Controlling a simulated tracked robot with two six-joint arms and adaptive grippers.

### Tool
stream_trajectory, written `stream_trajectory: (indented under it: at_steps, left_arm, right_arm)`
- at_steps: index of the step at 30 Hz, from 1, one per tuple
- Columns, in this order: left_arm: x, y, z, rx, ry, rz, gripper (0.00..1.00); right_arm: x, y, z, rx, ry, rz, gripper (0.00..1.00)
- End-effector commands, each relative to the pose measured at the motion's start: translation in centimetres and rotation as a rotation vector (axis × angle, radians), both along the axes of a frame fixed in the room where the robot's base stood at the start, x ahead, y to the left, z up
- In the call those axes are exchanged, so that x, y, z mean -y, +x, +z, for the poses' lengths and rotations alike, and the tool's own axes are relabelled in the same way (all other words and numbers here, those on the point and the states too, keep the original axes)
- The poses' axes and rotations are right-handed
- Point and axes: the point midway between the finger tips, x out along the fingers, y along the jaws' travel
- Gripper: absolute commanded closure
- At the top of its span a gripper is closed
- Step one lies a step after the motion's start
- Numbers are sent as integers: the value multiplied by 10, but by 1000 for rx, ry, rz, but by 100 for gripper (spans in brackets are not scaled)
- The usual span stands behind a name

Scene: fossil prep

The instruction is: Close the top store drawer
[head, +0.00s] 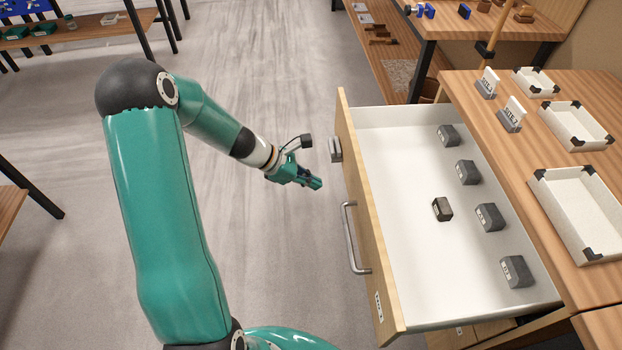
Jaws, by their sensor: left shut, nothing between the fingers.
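The top store drawer (398,208) stands pulled far out of the wooden cabinet on the right. Its wooden front panel (366,235) faces left and carries a metal bar handle (351,238). Inside the white drawer lie several small dark grey blocks, one of them (442,209) nearer the middle. My left gripper (317,184) is shut and empty. It hangs in the air to the left of the drawer front, apart from it, a little above the handle in the picture. My right gripper is not in view.
On the cabinet top (490,135) stand white trays (580,215) with black corners and two labelled card holders (511,115). A workbench with tools (480,22) is at the back right. The grey floor (280,80) left of the drawer is clear.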

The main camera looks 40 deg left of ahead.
Motion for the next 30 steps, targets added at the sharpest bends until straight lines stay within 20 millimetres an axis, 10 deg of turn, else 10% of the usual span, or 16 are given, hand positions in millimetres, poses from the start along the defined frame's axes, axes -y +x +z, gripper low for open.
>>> stream_trajectory:
  at_steps: [9,30]
  left_arm:
    - [31,33,-48,-4,0,-4,100]
    - [53,61,-45,-1,3,1,100]
  right_arm:
    - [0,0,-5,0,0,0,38]
    - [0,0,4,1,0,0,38]
